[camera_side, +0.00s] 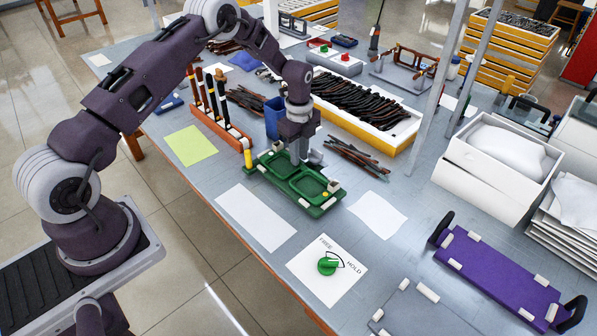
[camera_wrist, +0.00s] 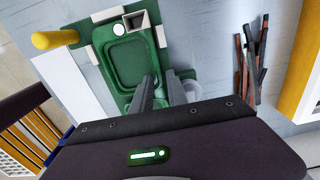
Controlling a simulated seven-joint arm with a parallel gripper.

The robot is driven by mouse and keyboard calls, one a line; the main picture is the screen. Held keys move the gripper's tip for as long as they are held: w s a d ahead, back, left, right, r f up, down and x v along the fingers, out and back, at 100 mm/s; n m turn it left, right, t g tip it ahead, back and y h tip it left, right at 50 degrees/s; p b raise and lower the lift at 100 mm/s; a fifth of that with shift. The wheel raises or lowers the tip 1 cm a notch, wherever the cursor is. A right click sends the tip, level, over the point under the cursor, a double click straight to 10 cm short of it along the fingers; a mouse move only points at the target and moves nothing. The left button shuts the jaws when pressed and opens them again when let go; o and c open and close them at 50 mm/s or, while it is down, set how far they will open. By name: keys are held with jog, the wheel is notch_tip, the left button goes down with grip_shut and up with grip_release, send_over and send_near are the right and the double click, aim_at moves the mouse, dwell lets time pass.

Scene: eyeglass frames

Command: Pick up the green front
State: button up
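A green fixture (camera_side: 331,207) lies on the grey table, with two rounded, lens-shaped outlines side by side in it. The green front (camera_side: 308,186) appears to lie there, green on green, so its edges are hard to tell from the fixture. In the wrist view one rounded green outline (camera_wrist: 127,62) shows clearly; the other is mostly hidden by my gripper. My gripper (camera_side: 300,160) points down over the far middle of the fixture. In the wrist view its two fingers (camera_wrist: 162,80) are apart, with nothing clearly held between them. I cannot tell whether they touch the front.
A yellow post (camera_side: 249,160) stands at the fixture's left end. A rack of upright tools (camera_side: 222,130) and a blue bin (camera_side: 274,118) stand behind. Loose dark sticks (camera_side: 357,158) lie to the right. A green FREE/HOLD knob (camera_side: 327,264) is in front.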

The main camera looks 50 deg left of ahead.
jog(key=shift+f, duration=0.45)
grip_shut()
jog(key=shift+r, duration=0.1)
notch_tip(320, 180, up, 10)
